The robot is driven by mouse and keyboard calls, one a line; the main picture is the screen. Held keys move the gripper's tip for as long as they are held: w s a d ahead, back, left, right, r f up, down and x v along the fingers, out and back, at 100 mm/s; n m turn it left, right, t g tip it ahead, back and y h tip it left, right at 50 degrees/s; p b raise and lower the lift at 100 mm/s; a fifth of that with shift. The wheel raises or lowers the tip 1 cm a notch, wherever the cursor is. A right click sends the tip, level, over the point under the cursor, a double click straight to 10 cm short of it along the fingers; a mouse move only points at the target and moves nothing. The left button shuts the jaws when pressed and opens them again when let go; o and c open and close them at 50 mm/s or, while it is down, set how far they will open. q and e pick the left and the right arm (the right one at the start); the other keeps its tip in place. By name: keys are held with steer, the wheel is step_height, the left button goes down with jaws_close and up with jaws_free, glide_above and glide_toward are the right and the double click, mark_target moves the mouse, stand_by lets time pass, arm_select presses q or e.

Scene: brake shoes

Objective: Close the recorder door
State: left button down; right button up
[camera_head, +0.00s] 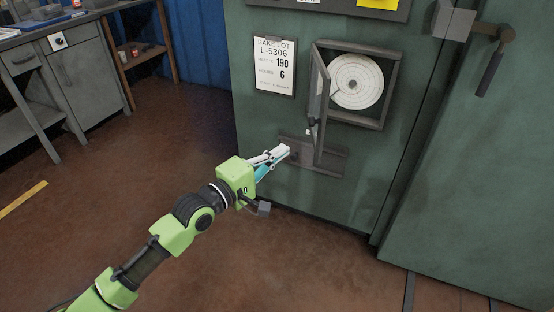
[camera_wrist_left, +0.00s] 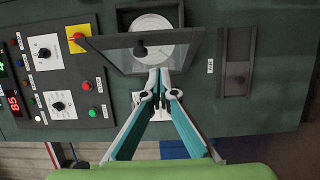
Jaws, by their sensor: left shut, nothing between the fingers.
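The recorder (camera_head: 353,82) is a dark square frame on the green cabinet with a round white chart (camera_head: 357,81) inside. Its glazed door (camera_head: 319,100) is hinged on the left and stands open, sticking out from the cabinet. The door (camera_wrist_left: 118,55) also shows in the left wrist view with a dark knob (camera_wrist_left: 141,48), partly covering the chart (camera_wrist_left: 153,24). My left gripper (camera_head: 284,151) is shut and empty, low and left of the door in the head view. In the left wrist view its fingertips (camera_wrist_left: 159,73) overlap the door's edge; contact cannot be told. My right gripper is not in view.
A door handle (camera_head: 489,72) juts out at right. A control panel (camera_wrist_left: 58,80) with knobs shows in the wrist view. The floor at left is open.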

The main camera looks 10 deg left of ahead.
mark_target(319, 136)
arm_select(q)
steer(key=w+d, duration=0.1)
steer(key=d, duration=0.1)
steer(key=w+d, duration=0.4)
steer(key=shift+w+d+b, duration=0.25)
steer(key=shift+d+b, duration=0.15)
steer(key=shift+d, duration=0.35)
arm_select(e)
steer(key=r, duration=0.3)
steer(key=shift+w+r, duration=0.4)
arm_select(q)
steer(key=shift+d, duration=0.1)
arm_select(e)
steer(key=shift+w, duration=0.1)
